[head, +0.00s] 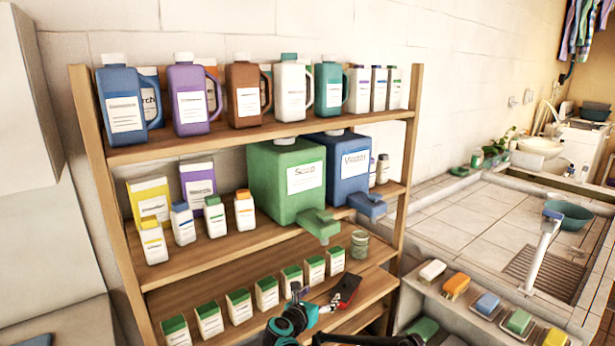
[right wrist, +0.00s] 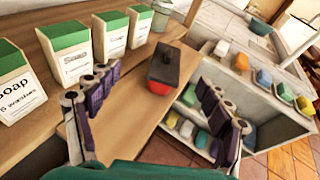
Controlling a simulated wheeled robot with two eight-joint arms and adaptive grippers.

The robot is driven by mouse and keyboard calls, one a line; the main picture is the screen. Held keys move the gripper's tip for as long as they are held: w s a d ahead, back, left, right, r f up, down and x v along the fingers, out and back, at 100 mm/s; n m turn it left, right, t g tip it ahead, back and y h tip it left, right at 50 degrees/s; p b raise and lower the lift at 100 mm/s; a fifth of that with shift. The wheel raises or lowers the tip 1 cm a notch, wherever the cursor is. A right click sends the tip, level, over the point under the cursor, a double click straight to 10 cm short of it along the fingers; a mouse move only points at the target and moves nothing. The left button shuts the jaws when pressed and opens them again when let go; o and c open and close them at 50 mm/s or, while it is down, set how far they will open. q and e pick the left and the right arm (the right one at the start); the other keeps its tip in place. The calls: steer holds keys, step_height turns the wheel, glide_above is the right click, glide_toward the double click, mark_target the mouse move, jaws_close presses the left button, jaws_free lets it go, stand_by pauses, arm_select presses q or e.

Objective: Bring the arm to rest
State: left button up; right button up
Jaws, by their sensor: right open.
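My right gripper (head: 326,307) is at the front of the lower wooden shelf in the head view, at the bottom centre. In the right wrist view its two purple-padded fingers (right wrist: 157,80) are spread wide, with nothing held between them. A red object with a dark top (head: 347,290) lies on the shelf just beyond the fingers. In the right wrist view this red and dark object (right wrist: 163,75) shows in the gap between the fingertips, apart from them. My left gripper is not in view.
Green-topped soap boxes (head: 239,303) line the lower shelf left of the gripper. A green soap dispenser (head: 285,180) and a blue one (head: 348,170) overhang above. A green tin (head: 360,243) stands behind.

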steer(key=s+r+n+t+y, duration=0.3)
steer(key=s+r+n+y, duration=0.1)
steer(key=r+n, duration=0.7)
steer(key=s+r+n+t+y, duration=0.35)
steer(key=r+n, duration=0.55)
steer(key=r, duration=0.5)
steer(key=s+d+f+n+g+y, duration=0.1)
steer(key=s+f+n+g+y, duration=0.2)
steer(key=s+n, duration=0.45)
steer(key=s+d+f+n+g+y, duration=0.1)
steer(key=s+d+f+n+g, duration=0.15)
steer(key=s+f+n, duration=0.4)
steer(key=s+d+f+n+g+h, duration=0.2)
steer(key=s+d+f, duration=0.3)
steer(key=s, duration=0.5)
steer(key=s+d+f+n+g+h, duration=0.2)
steer(key=s+d+f+n+g, duration=0.2)
steer(key=s+f, duration=0.3)
steer(key=s+d, duration=0.1)
steer(key=s, duration=0.2)
steer(key=shift+n+g+h, duration=0.3)
steer(key=shift+h, duration=0.05)
